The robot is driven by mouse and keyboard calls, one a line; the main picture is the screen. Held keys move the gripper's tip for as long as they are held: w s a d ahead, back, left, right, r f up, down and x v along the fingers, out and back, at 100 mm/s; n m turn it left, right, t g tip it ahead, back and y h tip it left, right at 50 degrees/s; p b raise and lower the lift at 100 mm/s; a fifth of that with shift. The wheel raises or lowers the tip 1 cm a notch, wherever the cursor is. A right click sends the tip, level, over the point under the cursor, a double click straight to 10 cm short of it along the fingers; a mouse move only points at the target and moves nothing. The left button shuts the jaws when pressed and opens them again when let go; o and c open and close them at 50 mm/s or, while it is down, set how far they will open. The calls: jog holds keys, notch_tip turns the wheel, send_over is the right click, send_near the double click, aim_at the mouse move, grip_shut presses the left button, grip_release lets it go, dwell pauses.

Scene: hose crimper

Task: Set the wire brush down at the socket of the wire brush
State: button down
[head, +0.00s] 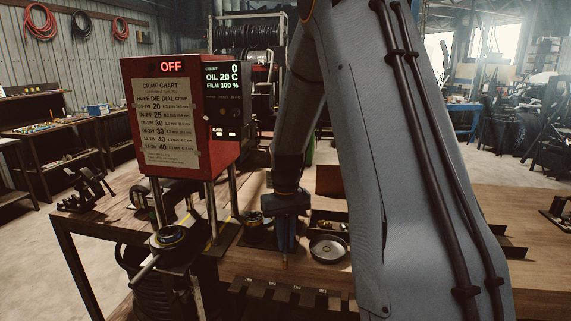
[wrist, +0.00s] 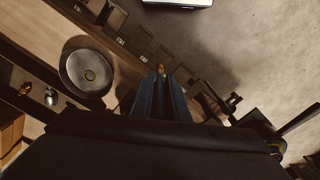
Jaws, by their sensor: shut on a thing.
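My gripper (head: 286,240) points down over the front of the bench, left of the arm link that fills the middle of the head view. Its blue fingers also show in the wrist view (wrist: 160,90). They are shut on the wire brush, of which only a small orange-brown end (head: 285,264) shows below the fingertips. This end also shows in the wrist view (wrist: 161,70). The rest of the brush is hidden by the fingers. A dark rack with several labelled slots (head: 283,294) runs along the bench's front edge, just below the gripper. I cannot tell which is the brush's socket.
A round metal dish (head: 328,249) lies just right of the gripper. The red crimper (head: 165,115), with an OFF display and a crimp chart, stands at the left. A low black tray (head: 330,219) with small parts is behind the dish.

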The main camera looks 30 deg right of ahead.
jog(key=w+d+r, duration=0.2)
jog(key=d+r, duration=0.6)
jog(key=r, duration=0.4)
jog(key=w+d+r+m, duration=0.1)
jog(key=w+d+r, duration=0.1)
jog(key=d+r, duration=0.6)
notch_tip(320, 180, up, 4)
jog(key=shift+w+d+r+m, duration=0.1)
jog(key=shift+w+d+m, duration=0.1)
jog(key=shift+w+m, duration=0.15)
jog(key=shift+w, duration=0.2)
